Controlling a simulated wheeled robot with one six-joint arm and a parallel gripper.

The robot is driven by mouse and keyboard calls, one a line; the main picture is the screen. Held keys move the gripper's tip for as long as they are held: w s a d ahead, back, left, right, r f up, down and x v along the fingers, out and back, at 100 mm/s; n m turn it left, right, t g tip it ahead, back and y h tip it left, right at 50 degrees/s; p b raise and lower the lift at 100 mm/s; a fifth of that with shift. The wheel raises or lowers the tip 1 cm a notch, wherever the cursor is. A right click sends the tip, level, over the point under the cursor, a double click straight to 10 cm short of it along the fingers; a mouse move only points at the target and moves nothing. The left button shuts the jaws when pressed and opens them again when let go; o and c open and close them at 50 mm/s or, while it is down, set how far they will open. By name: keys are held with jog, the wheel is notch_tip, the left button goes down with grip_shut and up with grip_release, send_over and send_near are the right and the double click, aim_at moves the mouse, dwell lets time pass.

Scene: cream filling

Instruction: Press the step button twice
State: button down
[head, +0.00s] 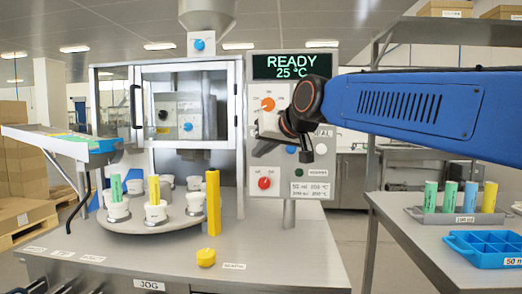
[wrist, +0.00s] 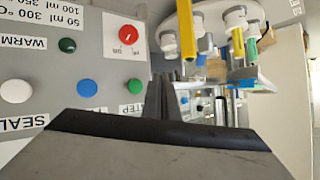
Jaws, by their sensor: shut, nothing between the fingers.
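The green button (wrist: 135,87) shows in the wrist view on the grey control panel (head: 282,215), beside a partly hidden label ending in "TEP". A blue button (wrist: 87,88) and a white button (wrist: 15,90) with a "SEAL" label are in the same row. In the head view my arm covers that part of the panel and I cannot make out the green button. My gripper (wrist: 161,97) is shut and empty, its fingertips close beside the green button in the wrist view. I cannot tell whether they touch the panel. The panel display (head: 292,66) reads READY, 25 °C.
A red knob (head: 264,183) and a dark green button (wrist: 67,45) are also on the panel. Left of it, a round turntable (head: 150,226) carries white cups and tubes, near a yellow post (head: 213,203). A blue tray (head: 480,256) is at right.

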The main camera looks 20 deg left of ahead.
jog(key=shift+w+a, duration=0.2)
jog(key=shift+w, duration=0.6)
jog(key=shift+w+a, duration=0.15)
jog(key=shift+w, duration=0.65)
jog(key=shift+w+a, duration=0.2)
jog(key=shift+w, duration=0.6)
jog(key=shift+w+a, duration=0.1)
jog(key=shift+w, duration=0.3)
jog(key=shift+w+a, duration=0.15)
jog(key=shift+w, duration=0.4)
dwell(1.2)
jog(key=shift+s, duration=0.1)
jog(key=shift+s+d, duration=0.25)
jog(key=shift+s, duration=0.75)
jog(key=shift+s+d, duration=0.2)
jog(key=shift+s, duration=0.55)
jog(key=shift+s+d, duration=0.2)
jog(key=shift+s, duration=0.6)
jog(key=shift+s+d, duration=0.2)
jog(key=shift+s, duration=0.55)
